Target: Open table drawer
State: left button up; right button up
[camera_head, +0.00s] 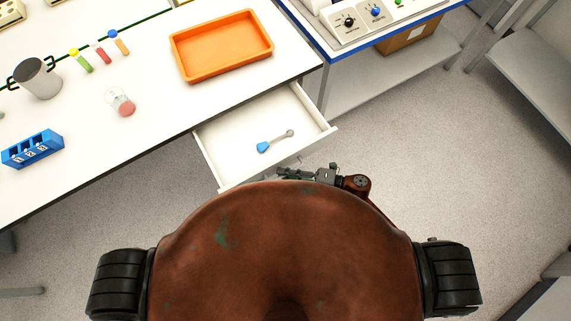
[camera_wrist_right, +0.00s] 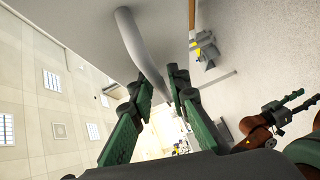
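The white table drawer (camera_head: 222,136) is pulled out from under the table's front edge and stands open. A blue-ended spoon or scoop (camera_head: 264,147) lies inside it. My right gripper (camera_head: 300,172) is at the drawer's front panel, partly hidden by my body. In the right wrist view, the curved pale drawer handle (camera_wrist_right: 137,45) runs between the green fingers of my right gripper (camera_wrist_right: 160,78), which appear closed on it. My left gripper (camera_wrist_right: 298,101) shows at the right of that view with its fingers apart and empty; it is hidden in the head view.
The white table (camera_head: 150,90) carries an orange tray (camera_head: 222,46), a glass beaker (camera_head: 121,102), a metal mug (camera_head: 37,79), a blue rack (camera_head: 33,149) and several small tubes. A side bench (camera_head: 345,48) stands at upper right. The floor (camera_head: 430,150) to the right is clear.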

jog(key=v, duration=1.2)
